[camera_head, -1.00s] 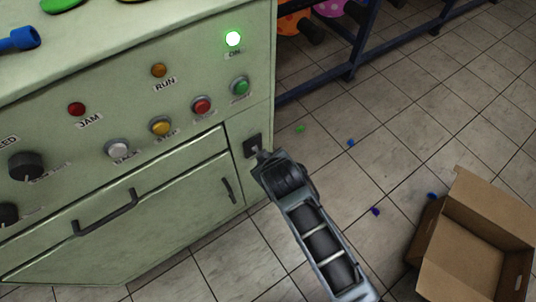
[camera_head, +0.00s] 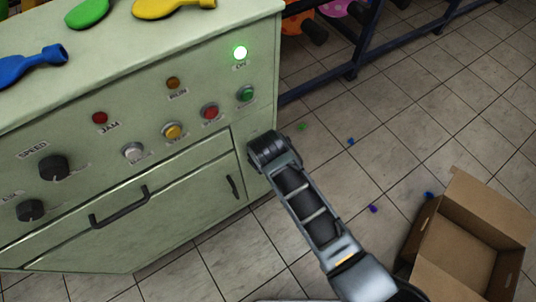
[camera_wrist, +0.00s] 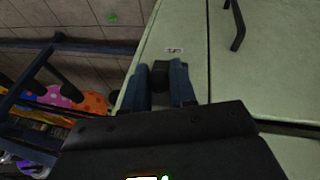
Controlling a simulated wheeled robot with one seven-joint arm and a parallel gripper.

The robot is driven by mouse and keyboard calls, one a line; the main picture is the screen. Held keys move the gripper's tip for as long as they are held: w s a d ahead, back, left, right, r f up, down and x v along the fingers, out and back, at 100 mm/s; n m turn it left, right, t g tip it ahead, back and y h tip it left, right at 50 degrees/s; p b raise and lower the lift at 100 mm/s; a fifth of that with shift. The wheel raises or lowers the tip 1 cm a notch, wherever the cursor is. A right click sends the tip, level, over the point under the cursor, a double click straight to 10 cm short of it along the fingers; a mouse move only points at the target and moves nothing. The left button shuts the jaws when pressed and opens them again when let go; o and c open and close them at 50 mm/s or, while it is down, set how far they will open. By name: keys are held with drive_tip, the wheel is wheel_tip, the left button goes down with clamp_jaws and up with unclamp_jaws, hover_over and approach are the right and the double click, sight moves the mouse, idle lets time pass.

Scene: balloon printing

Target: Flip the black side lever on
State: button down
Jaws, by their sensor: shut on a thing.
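The black side lever (camera_wrist: 160,72) is on the narrow right-hand panel of the pale green machine (camera_head: 130,110). In the wrist view it shows as a dark block between my two fingers, below a small white label (camera_wrist: 174,50). My gripper (camera_wrist: 159,87) is shut on it. In the head view my wrist covers the lever and the fingertips, so its exact position is hidden. A green lamp (camera_head: 240,52) labelled ON glows at the panel's top right.
Knobs, coloured buttons and a dark drawer handle (camera_head: 118,207) sit left of my arm. Blue, green and yellow balloons (camera_head: 172,8) lie on top of the machine. An open cardboard box (camera_head: 470,235) stands on the tiled floor at right. A dark blue rack (camera_head: 350,68) stands behind.

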drive_tip(key=c, duration=1)
unclamp_jaws()
drive_tip(key=shift+p+v, duration=0.35)
drive_tip(key=shift+v, duration=3.5)
drive_tip(key=shift+a, duration=0.1)
